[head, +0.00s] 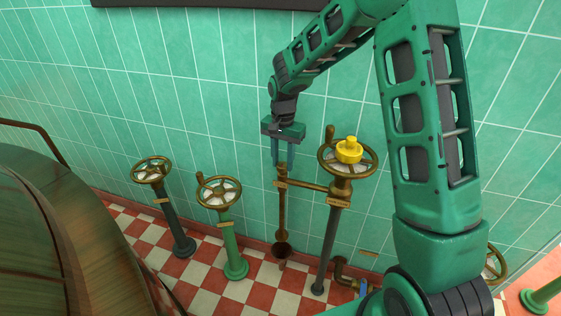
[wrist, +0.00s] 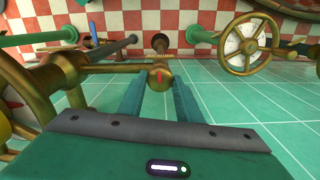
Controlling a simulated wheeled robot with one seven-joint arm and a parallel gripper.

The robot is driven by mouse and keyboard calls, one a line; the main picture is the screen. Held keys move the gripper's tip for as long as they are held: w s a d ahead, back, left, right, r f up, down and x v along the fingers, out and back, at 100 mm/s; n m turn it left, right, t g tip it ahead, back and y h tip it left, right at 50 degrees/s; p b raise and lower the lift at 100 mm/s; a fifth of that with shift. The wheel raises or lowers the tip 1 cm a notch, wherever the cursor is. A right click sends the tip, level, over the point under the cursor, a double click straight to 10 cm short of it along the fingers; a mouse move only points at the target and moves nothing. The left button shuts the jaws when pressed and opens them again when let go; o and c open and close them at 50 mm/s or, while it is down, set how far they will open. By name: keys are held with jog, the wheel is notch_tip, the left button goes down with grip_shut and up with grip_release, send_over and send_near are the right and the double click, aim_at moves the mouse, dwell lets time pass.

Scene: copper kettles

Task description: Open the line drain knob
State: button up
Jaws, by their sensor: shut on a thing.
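A thin upright brass rod (head: 282,215) stands near the tiled wall, with a rounded brass knob (wrist: 160,76) at its top bearing a small red mark. My gripper (head: 283,160) points down over the rod's top, and its two blue-green fingers stand on either side of the knob. My gripper also shows in the wrist view (wrist: 159,90), shut on the knob. The fingers partly hide the knob in the head view. No readable label shows which part is the line drain knob.
Right of the rod stands a brass handwheel (head: 322,168) with a yellow cap (head: 348,150), joined to the rod by a brass crossbar (head: 308,186). Two more handwheels stand left, on a dark post (head: 176,225) and a green post (head: 231,245). A large rounded vessel (head: 60,240) fills the left.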

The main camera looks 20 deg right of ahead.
jog(key=n, duration=0.4)
jog(key=shift+w+a+r, duration=0.1)
jog(key=shift+w+a, duration=0.05)
jog(key=shift+a, duration=0.05)
jog(key=n, duration=1.2)
jog(key=shift+w+d+n, duration=0.1)
jog(key=shift+n, duration=0.2)
jog(key=shift+d, duration=0.1)
jog(key=o, duration=0.8)
jog(key=shift+o, duration=1.2)
